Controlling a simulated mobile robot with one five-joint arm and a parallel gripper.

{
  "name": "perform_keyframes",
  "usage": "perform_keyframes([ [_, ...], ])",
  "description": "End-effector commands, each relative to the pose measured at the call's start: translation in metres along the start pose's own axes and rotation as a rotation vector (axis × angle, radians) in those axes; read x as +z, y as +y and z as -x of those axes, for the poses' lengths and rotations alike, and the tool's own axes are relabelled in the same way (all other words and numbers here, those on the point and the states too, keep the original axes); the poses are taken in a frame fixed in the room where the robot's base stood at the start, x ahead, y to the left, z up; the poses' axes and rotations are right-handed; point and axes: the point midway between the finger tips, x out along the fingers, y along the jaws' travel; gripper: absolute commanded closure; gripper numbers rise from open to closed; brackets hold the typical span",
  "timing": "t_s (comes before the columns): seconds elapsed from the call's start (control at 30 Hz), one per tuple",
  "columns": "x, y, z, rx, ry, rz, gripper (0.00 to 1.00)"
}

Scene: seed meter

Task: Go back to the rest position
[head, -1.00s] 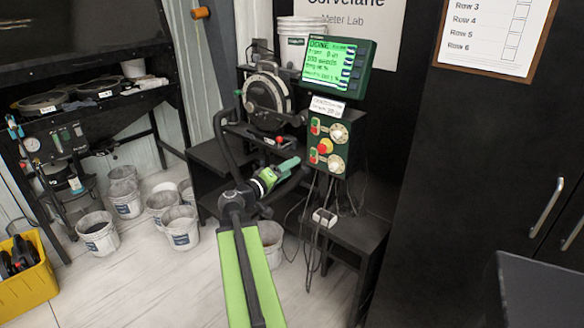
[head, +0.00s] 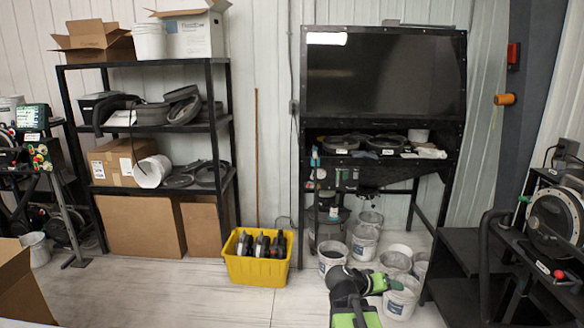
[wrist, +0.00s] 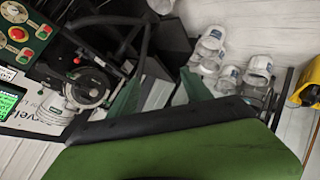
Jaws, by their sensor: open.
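My gripper (head: 386,284) shows low in the head view, right of centre, at the end of my green and black arm. It is in front of the white buckets in that picture. In the wrist view my gripper (wrist: 160,88) has its two dark green fingers spread apart with nothing between them. The seed meter (head: 556,218), a round disc housing on a black stand, is cut off at the right edge of the head view. It also shows at the left of the wrist view (wrist: 88,88), beside the control box with round knobs (wrist: 18,32).
Several white buckets (head: 332,258) stand on the floor under the black bench (head: 400,170). A yellow crate (head: 256,270) with dark parts sits left of them. A loaded shelf rack (head: 150,128) stands behind. The floor at front centre is clear.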

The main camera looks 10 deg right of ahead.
Motion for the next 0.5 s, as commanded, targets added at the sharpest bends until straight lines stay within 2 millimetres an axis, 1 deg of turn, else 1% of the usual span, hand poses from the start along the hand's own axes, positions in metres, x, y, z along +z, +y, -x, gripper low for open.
perform_keyframes([
  [0.03, 0.004, -0.033, 0.030, -0.100, -0.041, 0.026, 0.43],
  [0.07, 0.012, -0.054, 0.044, -0.162, -0.074, 0.043, 0.43],
  [0.1, 0.024, -0.080, 0.064, -0.246, -0.121, 0.070, 0.43],
  [0.17, 0.044, -0.116, 0.093, -0.373, -0.195, 0.116, 0.43],
  [0.2, 0.059, -0.136, 0.111, -0.455, -0.248, 0.147, 0.43],
  [0.23, 0.070, -0.148, 0.123, -0.516, -0.287, 0.170, 0.43],
  [0.3, 0.096, -0.171, 0.147, -0.654, -0.380, 0.221, 0.43],
  [0.33, 0.104, -0.177, 0.156, -0.706, -0.411, 0.242, 0.43],
  [0.4, 0.118, -0.186, 0.175, -0.800, -0.462, 0.292, 0.43],
  [0.47, 0.126, -0.190, 0.185, -0.851, -0.486, 0.333, 0.43],
  [0.5, 0.128, -0.189, 0.187, -0.858, -0.489, 0.360, 0.43],
])
